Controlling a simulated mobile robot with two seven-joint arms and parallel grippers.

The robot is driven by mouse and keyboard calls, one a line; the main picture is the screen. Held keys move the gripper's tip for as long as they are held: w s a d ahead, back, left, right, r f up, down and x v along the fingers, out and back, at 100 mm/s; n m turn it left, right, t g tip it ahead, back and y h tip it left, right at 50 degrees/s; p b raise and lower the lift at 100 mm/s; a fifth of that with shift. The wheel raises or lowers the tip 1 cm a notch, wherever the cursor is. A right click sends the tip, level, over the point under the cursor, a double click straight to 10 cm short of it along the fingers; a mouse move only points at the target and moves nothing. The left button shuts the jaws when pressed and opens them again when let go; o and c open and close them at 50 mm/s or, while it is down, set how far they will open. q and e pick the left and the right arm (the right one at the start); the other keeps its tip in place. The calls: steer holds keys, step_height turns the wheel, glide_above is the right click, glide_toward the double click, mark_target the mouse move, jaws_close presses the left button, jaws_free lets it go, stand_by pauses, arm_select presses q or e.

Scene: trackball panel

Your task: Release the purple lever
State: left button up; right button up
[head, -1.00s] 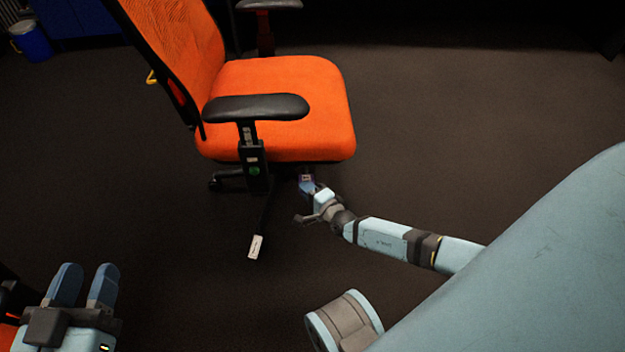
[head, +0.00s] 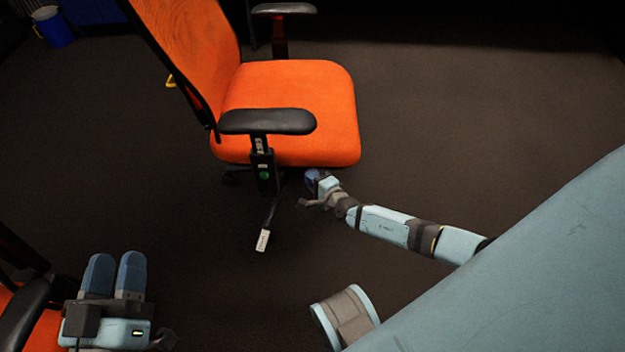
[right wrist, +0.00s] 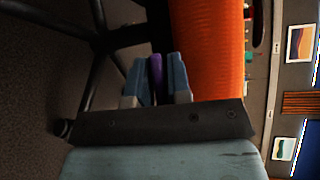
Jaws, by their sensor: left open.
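An orange office chair (head: 285,100) stands in the head view. My right gripper (head: 314,178) is under the front of its seat, small and partly hidden there. In the right wrist view, the purple lever (right wrist: 156,76) lies between the two blue fingers of my right gripper (right wrist: 160,72), below the seat's edge. Little gap shows beside the lever, and I cannot tell whether the fingers press on it. My left gripper (head: 116,262) is open and empty at the lower left of the head view, away from this chair.
A black armrest (head: 268,121) overhangs the seat's near side. A chair foot with a white label (head: 263,240) sticks out below. Another orange chair (head: 30,318) is at the lower left, beside my left gripper. A blue bin (head: 54,29) stands far back. The floor to the right is clear.

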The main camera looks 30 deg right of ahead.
steer(key=shift+o, duration=1.4)
steer(key=shift+w+d+r, duration=0.15)
steer(key=shift+r, duration=0.1)
steer(key=shift+f, duration=0.1)
steer(key=shift+s, duration=0.3)
arm_select(q)
steer(key=a+f+g+y+p, duration=0.1)
steer(key=p, duration=0.1)
steer(key=a+f+y+p, duration=0.1)
steer(key=f+p, duration=0.1)
steer(key=shift+f+g, duration=0.15)
steer(key=shift+g, duration=0.25)
arm_select(e)
steer(key=v, duration=1.3)
arm_select(q)
steer(key=shift+w, duration=0.1)
arm_select(e)
steer(key=shift+s, duration=0.1)
